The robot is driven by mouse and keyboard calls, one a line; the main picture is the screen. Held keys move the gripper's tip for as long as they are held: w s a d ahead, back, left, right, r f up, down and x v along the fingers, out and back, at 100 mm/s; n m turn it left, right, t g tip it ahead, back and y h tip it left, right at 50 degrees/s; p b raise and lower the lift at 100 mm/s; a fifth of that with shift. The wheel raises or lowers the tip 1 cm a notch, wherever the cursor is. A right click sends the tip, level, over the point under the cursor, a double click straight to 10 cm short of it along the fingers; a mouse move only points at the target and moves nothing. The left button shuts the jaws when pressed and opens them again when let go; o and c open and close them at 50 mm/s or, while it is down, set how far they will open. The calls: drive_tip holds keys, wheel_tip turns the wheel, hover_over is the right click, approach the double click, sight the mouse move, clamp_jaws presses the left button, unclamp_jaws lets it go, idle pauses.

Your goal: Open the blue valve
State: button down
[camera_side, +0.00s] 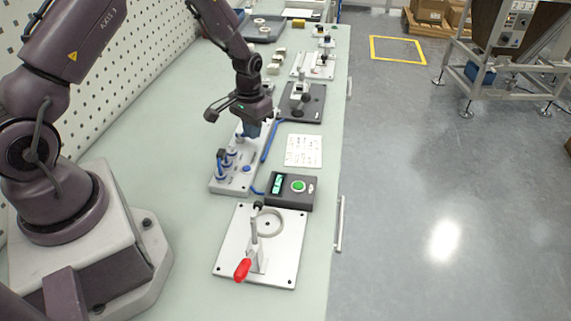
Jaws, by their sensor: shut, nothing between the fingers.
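I cannot tell for sure which of the blue parts is the valve. My gripper (251,134) is low over the far end of this block, pointing down, shut and empty. A blue part shows at the fingertips. Whether the fingers touch it is too small to tell. My gripper and wrist hide part of the block's far end.
A dark box with a green button (298,187) stands in front, a plate with a red-handled clamp (242,269) nearer still. A blue tube (271,141) runs beside the block. A white card (303,151) and dark fixture (303,103) lie to the right.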

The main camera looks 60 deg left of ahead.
drive_tip(key=shift+d, duration=0.15)
wheel_tip(320, 180, up, 7)
idle(0.6)
drive_tip(key=s+d+r+m+t, duration=0.1)
drive_tip(key=s+d+r+t, duration=0.1)
drive_tip(key=s+d+r, duration=0.2)
drive_tip(key=s+d+r+m+t, duration=0.1)
drive_tip(key=s+d+r, duration=0.3)
drive_tip(key=s+r, duration=0.5)
drive_tip(key=s+d+r+m+t, duration=0.1)
drive_tip(key=s+d+r, duration=0.4)
drive_tip(key=r, duration=0.5)
drive_tip(key=shift+s+t, duration=0.8)
drive_tip(key=shift+s, duration=0.15)
